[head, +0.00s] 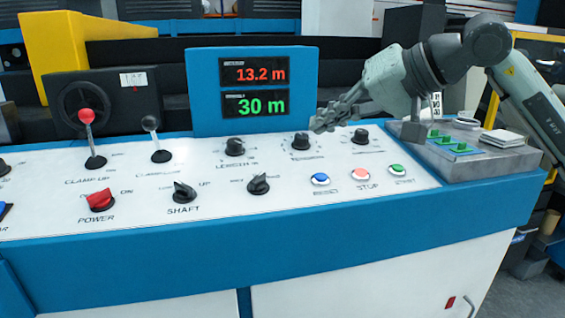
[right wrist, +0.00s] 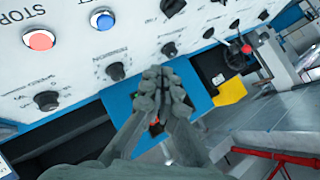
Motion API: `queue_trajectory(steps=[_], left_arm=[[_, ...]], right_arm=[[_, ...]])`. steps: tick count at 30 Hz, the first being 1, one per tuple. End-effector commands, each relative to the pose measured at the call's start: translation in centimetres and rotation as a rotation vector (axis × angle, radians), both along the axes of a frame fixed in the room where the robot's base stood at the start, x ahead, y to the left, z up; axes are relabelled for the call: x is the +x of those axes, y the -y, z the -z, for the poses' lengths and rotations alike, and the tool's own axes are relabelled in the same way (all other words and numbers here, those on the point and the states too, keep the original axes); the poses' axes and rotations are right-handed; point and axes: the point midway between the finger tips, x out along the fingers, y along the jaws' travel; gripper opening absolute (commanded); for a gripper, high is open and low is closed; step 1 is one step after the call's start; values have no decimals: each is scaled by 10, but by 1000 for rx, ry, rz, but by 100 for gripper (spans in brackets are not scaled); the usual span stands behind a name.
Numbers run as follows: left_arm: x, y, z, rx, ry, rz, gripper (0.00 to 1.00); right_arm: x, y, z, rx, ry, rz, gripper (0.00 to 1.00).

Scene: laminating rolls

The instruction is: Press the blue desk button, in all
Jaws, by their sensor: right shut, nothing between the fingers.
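The blue button (head: 320,179) sits on the white panel of the control desk (head: 130,215), left of the red stop button (head: 360,174) and the green start button (head: 398,170). My right gripper (head: 322,122) is shut and empty. In the right wrist view the blue button (right wrist: 103,20) is at the upper left, apart from my shut fingertips (right wrist: 165,74). My left gripper is not in view.
A blue display box (head: 202,90) reading 13.2 m and 30 m stands at the back. Two levers, one with a red ball (head: 86,116), and several knobs rise from the panel. A grey box (head: 465,150) with green blocks and white cards is at the right end.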

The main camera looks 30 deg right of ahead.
Motion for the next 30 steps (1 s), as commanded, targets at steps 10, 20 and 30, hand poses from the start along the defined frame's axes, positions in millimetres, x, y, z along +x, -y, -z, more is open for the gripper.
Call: queue_trajectory(steps=[10,20,30], left_arm=[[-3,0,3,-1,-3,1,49],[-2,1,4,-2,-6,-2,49],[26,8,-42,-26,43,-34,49]], right_arm=[[-5,25,-7,-155,20,32,0],[-4,24,3,-148,15,29,0],[1,25,33,-149,17,30,0]])
